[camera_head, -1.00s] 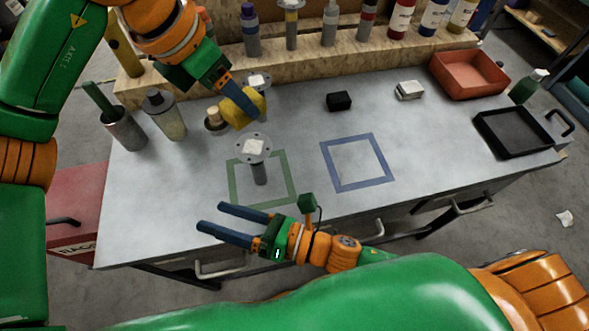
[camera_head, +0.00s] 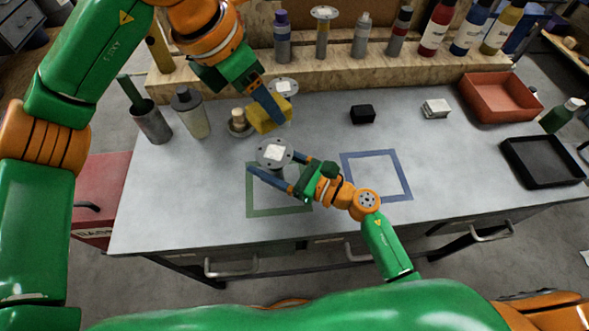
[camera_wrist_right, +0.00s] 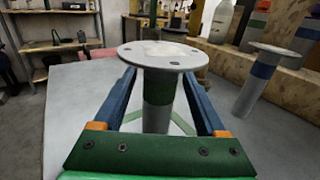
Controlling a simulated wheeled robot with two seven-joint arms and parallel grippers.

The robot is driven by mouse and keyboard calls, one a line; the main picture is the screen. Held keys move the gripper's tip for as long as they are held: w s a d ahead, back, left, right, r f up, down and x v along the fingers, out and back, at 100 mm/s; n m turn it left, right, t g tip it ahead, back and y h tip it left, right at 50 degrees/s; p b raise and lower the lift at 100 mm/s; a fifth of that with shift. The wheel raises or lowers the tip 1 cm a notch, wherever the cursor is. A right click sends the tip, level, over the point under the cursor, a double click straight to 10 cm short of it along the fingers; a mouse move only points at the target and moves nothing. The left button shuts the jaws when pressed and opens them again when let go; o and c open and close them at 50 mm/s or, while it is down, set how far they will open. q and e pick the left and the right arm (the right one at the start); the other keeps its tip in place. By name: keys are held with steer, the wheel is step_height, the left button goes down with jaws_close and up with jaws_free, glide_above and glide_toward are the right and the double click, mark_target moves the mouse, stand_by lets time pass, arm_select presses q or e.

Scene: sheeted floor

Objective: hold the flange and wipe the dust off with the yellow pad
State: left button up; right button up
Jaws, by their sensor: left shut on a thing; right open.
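The flange (camera_head: 265,161), a grey disc with bolt holes on an upright stem, stands in the green square outline (camera_head: 280,211). A whitish dust patch (camera_head: 275,153) lies on its top. My right gripper (camera_head: 274,166) is open, with one finger on each side of the stem below the disc. The right wrist view shows the flange (camera_wrist_right: 160,56) and its stem between the fingers, with no clear contact. My left gripper (camera_head: 271,108) is shut on the yellow pad (camera_head: 260,119), held behind and above the flange, apart from it.
A second flanged piece (camera_head: 283,87) stands behind the pad. A small round knobbed item (camera_head: 239,124), bottle (camera_head: 191,113) and dark cup (camera_head: 152,124) are at left. A blue square outline (camera_head: 376,176), black block (camera_head: 362,114), red bin (camera_head: 499,98) and black tray (camera_head: 541,162) lie to the right.

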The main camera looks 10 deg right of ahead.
steer(key=shift+x, duration=0.85)
jaws_close()
